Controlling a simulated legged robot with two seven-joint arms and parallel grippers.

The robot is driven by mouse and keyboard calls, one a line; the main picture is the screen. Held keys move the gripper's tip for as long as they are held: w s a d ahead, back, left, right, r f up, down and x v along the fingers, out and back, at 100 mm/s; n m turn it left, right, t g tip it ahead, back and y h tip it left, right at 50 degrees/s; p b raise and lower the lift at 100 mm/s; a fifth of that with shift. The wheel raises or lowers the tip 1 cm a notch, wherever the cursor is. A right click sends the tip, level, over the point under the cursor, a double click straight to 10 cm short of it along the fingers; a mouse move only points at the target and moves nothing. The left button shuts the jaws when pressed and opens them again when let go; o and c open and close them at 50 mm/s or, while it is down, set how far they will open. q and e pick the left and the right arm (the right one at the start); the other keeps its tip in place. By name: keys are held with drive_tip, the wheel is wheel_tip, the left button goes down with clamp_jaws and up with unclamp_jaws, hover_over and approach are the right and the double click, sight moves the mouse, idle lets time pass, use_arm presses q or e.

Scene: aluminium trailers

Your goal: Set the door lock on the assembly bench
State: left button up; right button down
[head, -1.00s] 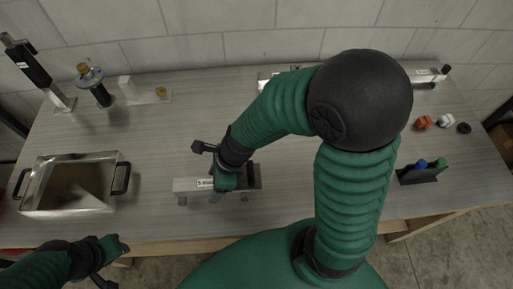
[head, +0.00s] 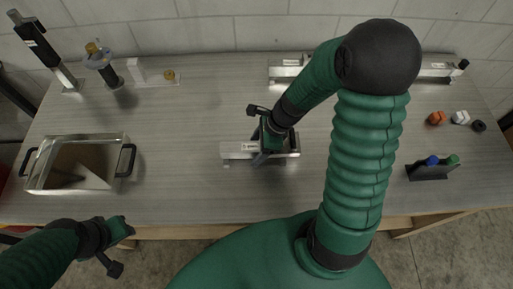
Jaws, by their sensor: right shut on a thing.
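A silver bar-shaped part (head: 237,150) with a white label is at the middle of the bench. I take it for the door lock, though the label is too small to read in full. My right gripper (head: 263,157) points down over it and is shut on it, hiding its middle. Whether the part touches the bench top is unclear. The assembly bench (head: 200,195) has a grey top. My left gripper (head: 117,247) is at the lower left, in front of the bench edge and apart from everything; its fingers are not clear.
An open metal tray (head: 128,143) with black handles stands at the left. Black-and-silver upright devices (head: 110,75) stand at the back left. A long silver bar (head: 285,72) lies along the back. A small rack (head: 428,173) and orange (head: 437,118), white and black pieces are at the right.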

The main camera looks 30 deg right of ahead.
drive_tip(key=shift+w+d, duration=0.1)
drive_tip(key=c, duration=0.7)
unclamp_jaws()
drive_tip(key=shift+f, duration=0.1)
drive_tip(key=o, duration=0.5)
drive_tip(key=p+v, duration=0.3)
drive_tip(key=v, duration=0.8)
drive_tip(key=shift+s+d+r, duration=0.1)
drive_tip(key=shift+s+r, duration=0.1)
drive_tip(key=shift+r, duration=0.4)
